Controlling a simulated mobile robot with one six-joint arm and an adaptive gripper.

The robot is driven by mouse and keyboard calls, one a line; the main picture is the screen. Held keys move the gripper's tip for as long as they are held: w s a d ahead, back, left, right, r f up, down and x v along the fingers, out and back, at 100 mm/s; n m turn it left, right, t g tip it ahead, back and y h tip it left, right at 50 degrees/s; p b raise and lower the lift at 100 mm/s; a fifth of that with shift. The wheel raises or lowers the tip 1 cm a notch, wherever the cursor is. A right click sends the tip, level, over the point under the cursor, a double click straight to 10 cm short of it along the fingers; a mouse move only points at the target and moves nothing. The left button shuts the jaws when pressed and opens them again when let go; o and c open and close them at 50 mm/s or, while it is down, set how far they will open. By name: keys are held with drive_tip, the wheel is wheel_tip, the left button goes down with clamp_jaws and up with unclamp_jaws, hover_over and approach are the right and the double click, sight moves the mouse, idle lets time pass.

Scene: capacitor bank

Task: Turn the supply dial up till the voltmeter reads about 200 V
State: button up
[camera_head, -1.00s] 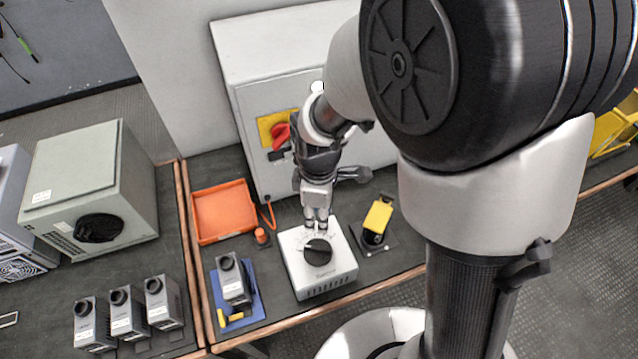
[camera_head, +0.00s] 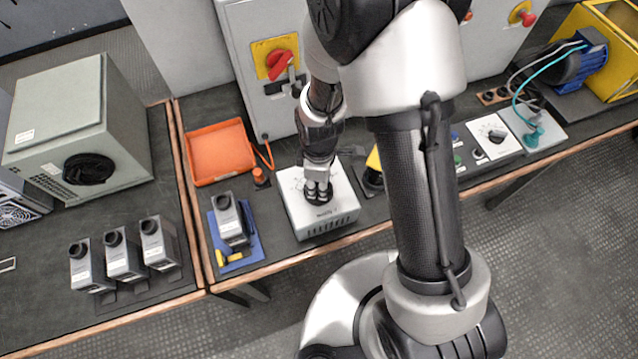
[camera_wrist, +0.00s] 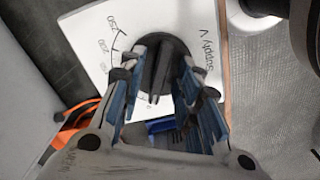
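The supply dial is a black round knob with a raised ridge, on top of a white box (camera_head: 340,213). In the wrist view the dial (camera_wrist: 163,62) sits between my fingers, above a printed scale with figures that look like 250 and 200, beside the words "Supply V". My gripper (camera_head: 318,196) is down at the dial, its fingers parted on either side of the ridge (camera_wrist: 162,84). I cannot tell whether they touch it. A yellow instrument (camera_head: 374,162), possibly the voltmeter, is mostly hidden behind my arm; no reading shows.
An orange tray (camera_head: 218,152) and a blue mat (camera_head: 247,259) with a grey capacitor (camera_head: 229,222) lie left of the box. A grey cabinet with a red switch (camera_head: 278,65) stands behind. Several capacitors stand on the left bench.

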drive_tip(key=shift+f, duration=0.1)
drive_tip(key=shift+c, duration=0.3)
clamp_jaws()
